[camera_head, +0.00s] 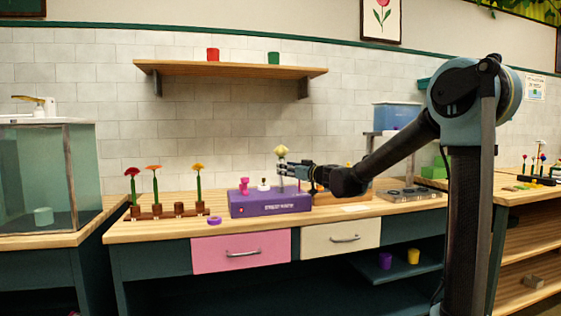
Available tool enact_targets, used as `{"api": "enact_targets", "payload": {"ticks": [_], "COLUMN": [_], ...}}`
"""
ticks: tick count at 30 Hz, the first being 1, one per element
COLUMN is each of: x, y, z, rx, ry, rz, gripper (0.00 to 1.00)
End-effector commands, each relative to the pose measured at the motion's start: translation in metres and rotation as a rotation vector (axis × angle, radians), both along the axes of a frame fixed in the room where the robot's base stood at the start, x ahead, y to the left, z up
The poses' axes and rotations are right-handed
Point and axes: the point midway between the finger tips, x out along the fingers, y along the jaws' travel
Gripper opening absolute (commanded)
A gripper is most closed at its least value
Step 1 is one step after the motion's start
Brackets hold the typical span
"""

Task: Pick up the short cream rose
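The short cream rose (281,150) is a pale yellow-cream bloom that stands upright over the purple box (270,205) on the counter. My gripper (283,168) reaches in from the right, just below the bloom at the height of its stem. The fingers overlap the stem in this view. They are too small to show whether they are closed on it or only around it. The lower stem and its base are partly hidden.
A pink item (244,186) and a small white item (263,185) are on the purple box. A wooden rack (165,213) with red, orange and yellow flowers stands at left. A purple ring (215,220) lies in front. A wall shelf (230,68) is above.

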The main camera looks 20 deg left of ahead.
Motion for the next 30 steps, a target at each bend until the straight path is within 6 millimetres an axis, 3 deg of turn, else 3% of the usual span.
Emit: {"api": "enact_targets", "payload": {"ticks": [9,18,23,30], "x": [0.024,0.027,0.027,0.027], "y": [0.03,0.034,0.034,0.034], "z": [0.0,0.0,0.0,0.0], "rx": [0.0,0.0,0.0,0.0], "ry": [0.0,0.0,0.0,0.0], "rz": [0.001,0.0,0.0,0.0], "gripper": [0.36,0.36,0.0,0.0]}}
